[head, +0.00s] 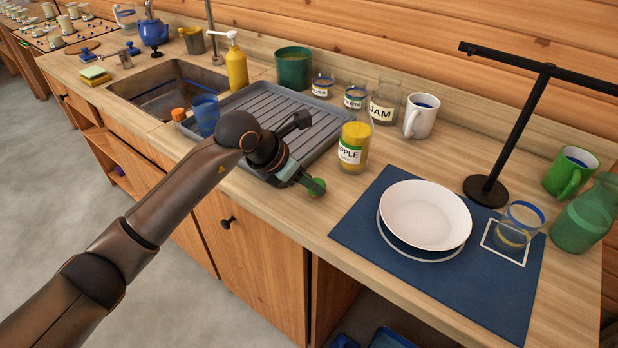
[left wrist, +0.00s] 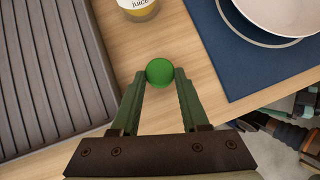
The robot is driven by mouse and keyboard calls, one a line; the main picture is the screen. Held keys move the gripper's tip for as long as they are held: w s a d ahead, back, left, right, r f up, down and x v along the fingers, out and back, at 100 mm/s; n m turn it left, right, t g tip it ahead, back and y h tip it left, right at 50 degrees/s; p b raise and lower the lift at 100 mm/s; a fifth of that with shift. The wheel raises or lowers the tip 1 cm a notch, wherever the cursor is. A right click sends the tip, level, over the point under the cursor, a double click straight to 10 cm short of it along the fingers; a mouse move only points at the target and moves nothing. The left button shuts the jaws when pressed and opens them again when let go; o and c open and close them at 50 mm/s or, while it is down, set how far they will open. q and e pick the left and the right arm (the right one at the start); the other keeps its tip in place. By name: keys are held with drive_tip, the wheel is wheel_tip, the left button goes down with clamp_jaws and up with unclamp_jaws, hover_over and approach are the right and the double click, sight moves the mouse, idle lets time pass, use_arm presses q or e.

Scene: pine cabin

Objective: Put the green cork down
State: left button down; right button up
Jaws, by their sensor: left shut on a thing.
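The green cork (head: 317,186) is a small round green piece held at the fingertips of my left gripper (head: 302,180). In the left wrist view the cork (left wrist: 160,71) sits between the two finger ends of the left gripper (left wrist: 160,82), which is shut on it. The cork is over the wooden counter (head: 300,215), near its front edge, between the drying rack and the blue mat. I cannot tell how far it is above the wood. My right gripper is not seen in the head view; some dark arm parts show at the right of the left wrist view.
The grey drying rack (head: 318,148) lies left of the cork. The apple juice bottle (head: 354,146) stands just behind it. The blue mat (head: 365,232) with a white plate (head: 425,214) is to the right. A black stand (head: 486,190) and a glass (head: 518,226) are farther right.

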use_arm(q)
drive_tip(key=shift+f, duration=0.1)
drive_tip(key=shift+c, duration=2)
unclamp_jaws()
